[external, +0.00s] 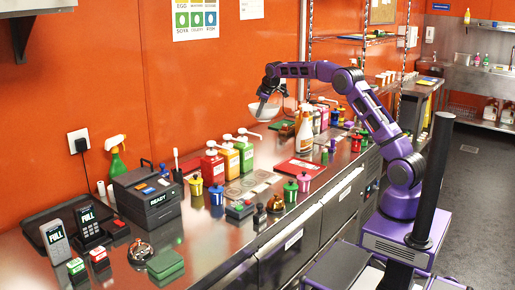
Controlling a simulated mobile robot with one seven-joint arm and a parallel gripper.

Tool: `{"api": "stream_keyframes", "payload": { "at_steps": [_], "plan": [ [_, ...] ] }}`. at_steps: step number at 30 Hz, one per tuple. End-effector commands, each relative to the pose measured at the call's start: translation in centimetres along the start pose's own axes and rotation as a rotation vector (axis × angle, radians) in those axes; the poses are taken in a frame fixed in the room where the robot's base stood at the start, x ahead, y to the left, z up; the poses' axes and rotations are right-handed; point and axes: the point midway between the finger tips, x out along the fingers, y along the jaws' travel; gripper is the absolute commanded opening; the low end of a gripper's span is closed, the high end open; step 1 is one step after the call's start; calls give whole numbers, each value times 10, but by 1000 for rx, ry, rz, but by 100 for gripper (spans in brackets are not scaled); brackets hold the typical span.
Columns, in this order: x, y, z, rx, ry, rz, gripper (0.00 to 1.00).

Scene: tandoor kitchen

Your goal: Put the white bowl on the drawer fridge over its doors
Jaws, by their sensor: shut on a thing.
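The white bowl (257,112) is in the external view, up in the air near the orange wall, above the back part of the steel counter. My gripper (264,98) is shut on the bowl, with the fingers at its rim. My arm reaches over the counter from the right. The drawer fridge (307,232) is the steel unit under the counter, its grey door fronts facing the aisle. Its top is the long reflective counter surface. Part of its front is hidden behind my base and arm.
Small lidded pots (291,191) line the front. A black box (147,195) is at left.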

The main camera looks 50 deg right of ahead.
Motion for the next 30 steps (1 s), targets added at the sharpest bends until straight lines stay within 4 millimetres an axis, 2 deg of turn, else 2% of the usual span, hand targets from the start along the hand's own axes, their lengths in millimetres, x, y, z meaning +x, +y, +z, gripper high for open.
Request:
{"api": "stream_keyframes", "payload": {
  "at_steps": [5, 6, 11, 14, 17, 20, 24, 30],
  "plan": [
    [-28, 10, -12, 1, 5, 3, 0],
    [-25, -2, -17, -15, 7, -4, 0],
    [-27, -31, -34, -55, 19, -17, 0],
    [-30, -56, -47, -88, 30, -28, 0],
    [-34, -88, -62, -131, 45, -43, 0],
    [-40, -130, -80, -185, 64, -61, 0],
    [-55, -199, -104, -275, 95, -90, 0],
    [-81, -303, -125, -406, 141, -134, 0]
  ]
}}
